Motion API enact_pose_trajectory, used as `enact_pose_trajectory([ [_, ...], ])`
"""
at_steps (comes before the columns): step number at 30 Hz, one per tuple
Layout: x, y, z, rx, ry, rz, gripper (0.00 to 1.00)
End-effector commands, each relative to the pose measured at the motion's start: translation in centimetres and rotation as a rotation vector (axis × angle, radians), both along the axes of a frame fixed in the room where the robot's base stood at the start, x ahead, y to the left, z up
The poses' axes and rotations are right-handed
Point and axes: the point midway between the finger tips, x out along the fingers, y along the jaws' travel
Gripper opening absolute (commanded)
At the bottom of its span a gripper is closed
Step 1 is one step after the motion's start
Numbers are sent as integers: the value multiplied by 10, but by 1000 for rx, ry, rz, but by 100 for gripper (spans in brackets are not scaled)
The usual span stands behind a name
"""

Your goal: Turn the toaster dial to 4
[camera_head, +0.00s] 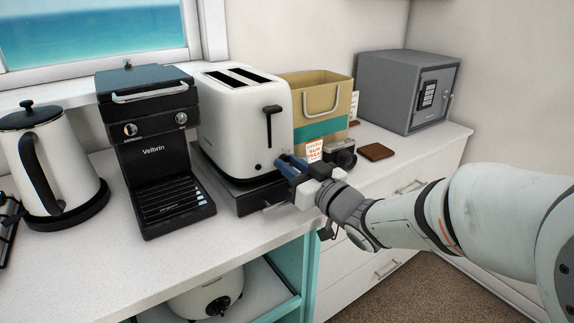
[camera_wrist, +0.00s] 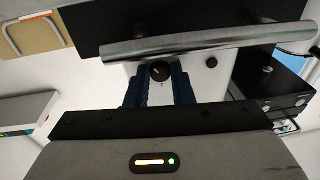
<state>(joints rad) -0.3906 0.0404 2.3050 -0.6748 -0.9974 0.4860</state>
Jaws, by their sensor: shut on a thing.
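The fingers are shut on the dial. In the head view my gripper (camera_head: 285,166) is at the toaster's lower right front and hides the dial. A small dark button (camera_wrist: 211,62) sits beside the dial, clear of the fingers. The dial's setting and any numbers are too small to read.
A black drawer unit (camera_head: 250,196) with a metal handle (camera_wrist: 205,40) lies under the toaster, close to my fingers. A black coffee machine (camera_head: 152,150) stands left. A tan bag (camera_head: 318,92), a camera (camera_head: 342,154) and a brown wallet (camera_head: 376,152) lie to the right.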

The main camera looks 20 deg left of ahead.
Motion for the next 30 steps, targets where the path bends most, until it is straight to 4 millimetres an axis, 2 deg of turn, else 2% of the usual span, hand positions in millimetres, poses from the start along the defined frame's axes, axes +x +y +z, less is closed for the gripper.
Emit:
enact_pose_trajectory([
  [18, 1, -1, -1, 28, 36, -4, 0],
  [19, 1, -1, -1, 28, 36, -4, 23],
  [26, 0, -1, -1, 28, 34, -2, 42],
  [30, 0, 0, 0, 28, 33, -1, 43],
])
